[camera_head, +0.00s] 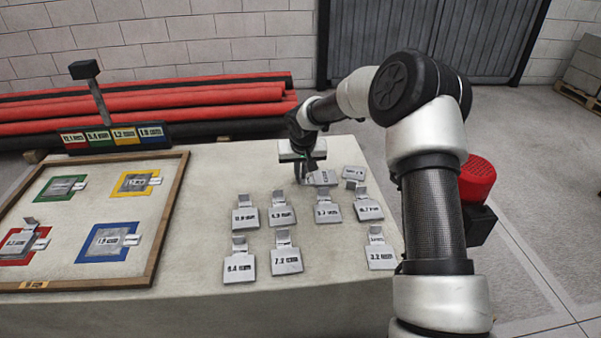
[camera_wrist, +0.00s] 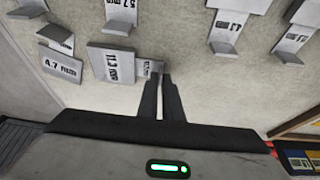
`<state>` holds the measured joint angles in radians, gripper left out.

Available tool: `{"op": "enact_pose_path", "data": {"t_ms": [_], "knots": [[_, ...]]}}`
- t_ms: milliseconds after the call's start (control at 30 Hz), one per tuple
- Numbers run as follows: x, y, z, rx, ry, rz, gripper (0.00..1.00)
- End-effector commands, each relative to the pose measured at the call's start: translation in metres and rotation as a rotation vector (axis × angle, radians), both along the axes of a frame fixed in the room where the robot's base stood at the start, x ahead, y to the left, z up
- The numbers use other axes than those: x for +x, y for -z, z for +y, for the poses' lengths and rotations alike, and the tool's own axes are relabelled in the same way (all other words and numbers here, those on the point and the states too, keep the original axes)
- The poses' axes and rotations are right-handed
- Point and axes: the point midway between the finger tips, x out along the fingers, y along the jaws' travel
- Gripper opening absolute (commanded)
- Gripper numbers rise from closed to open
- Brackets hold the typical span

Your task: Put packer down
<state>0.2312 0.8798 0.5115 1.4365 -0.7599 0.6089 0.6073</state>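My gripper (camera_head: 303,172) points down at the back of the group of grey packers on the table. In the wrist view its two dark fingers (camera_wrist: 160,82) stand a narrow gap apart, with bare table showing between them. A grey packer (camera_head: 322,178) lies just right of the fingers in the head view. In the wrist view, a packer with a dark, hard-to-read number (camera_wrist: 112,63) lies just left of the fingertips, with a small light piece by the tips. Whether the fingers touch it cannot be told. Other packers include 4.7 mm (camera_wrist: 60,66) and 7.2 mm (camera_head: 286,261).
Bare table lies between board and loose packers. Red pipes (camera_head: 200,95) lie behind.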

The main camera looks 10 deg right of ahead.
Motion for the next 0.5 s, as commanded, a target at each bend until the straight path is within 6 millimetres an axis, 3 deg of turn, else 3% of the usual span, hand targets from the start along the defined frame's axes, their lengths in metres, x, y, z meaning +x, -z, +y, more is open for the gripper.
{"op": "enact_pose_path", "data": {"t_ms": [100, 367, 500], "knots": [[0.0, -0.001, 0.0, 0.0, 0.0, 0.0, 0.22], [0.0, -0.002, 0.0, 0.0, 0.0, 0.0, 0.22], [-0.002, -0.013, 0.0, 0.0, -0.001, -0.002, 0.22]]}}
